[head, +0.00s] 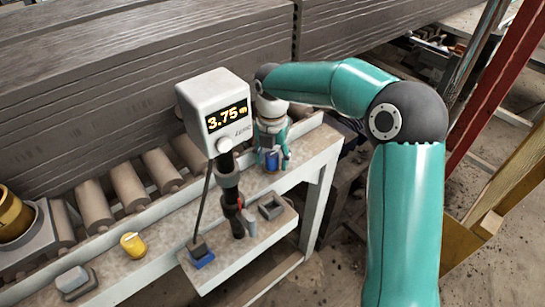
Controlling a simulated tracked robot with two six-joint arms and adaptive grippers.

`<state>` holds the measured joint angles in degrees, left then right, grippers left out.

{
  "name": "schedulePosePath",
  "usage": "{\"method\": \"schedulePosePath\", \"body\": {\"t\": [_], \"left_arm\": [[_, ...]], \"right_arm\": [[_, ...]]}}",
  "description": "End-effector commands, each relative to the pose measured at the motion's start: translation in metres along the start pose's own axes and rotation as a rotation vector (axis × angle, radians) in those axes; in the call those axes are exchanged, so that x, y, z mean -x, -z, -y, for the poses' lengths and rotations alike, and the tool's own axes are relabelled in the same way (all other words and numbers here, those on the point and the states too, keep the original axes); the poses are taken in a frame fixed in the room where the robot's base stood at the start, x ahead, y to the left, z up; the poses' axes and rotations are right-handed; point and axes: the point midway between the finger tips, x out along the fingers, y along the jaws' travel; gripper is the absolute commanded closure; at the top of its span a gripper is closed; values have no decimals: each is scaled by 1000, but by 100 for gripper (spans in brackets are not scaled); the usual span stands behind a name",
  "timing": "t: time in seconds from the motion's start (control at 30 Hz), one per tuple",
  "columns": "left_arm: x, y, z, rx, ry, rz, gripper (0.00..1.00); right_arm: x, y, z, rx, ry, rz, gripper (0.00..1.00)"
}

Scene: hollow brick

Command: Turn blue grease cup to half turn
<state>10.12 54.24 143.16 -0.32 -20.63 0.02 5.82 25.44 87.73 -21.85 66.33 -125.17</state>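A small blue grease cup (271,160) stands upright on the pale bench ledge, right of the display post. My teal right arm comes in from the right, and its gripper (272,156) points down at the cup. One finger shows on each side of the cup. I cannot tell whether the fingers touch it or stand just clear. My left gripper is not in view. A yellow grease cup (131,246) stands on the same ledge at the lower left.
A white display box (215,108) reading 3.75 stands on a dark post close left of my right gripper. A small shelf (238,262) below holds a blue-based block (202,256) and a grey tray (271,207). Rollers (128,187) line the bench behind, before stacked grey beams (90,120).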

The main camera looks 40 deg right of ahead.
Motion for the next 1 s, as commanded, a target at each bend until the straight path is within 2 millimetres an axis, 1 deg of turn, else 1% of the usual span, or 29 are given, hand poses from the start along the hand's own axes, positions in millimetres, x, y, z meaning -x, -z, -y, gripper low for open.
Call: {"method": "schedulePosePath", "body": {"t": [0.03, 0.2, 0.27, 0.3, 0.47, 0.67, 0.87, 1.0], "left_arm": [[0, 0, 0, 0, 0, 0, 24], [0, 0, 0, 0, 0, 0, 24], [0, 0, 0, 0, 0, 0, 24], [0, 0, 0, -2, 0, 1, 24], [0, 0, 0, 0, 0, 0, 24], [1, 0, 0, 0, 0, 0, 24], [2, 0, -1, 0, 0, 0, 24], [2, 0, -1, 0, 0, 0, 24]], "right_arm": [[0, 0, 0, 0, 0, 0, 56], [0, 0, 0, 0, 0, 0, 85], [0, 0, 0, 1, 0, 0, 95], [0, -4, 2, 0, 0, 0, 98], [1, -1, 0, -5, -1, 1, 98], [1, 0, -1, -51, -1, 2, 98], [1, 0, -1, -161, -2, 3, 98], [1, 0, -1, -272, -2, 3, 98]]}}
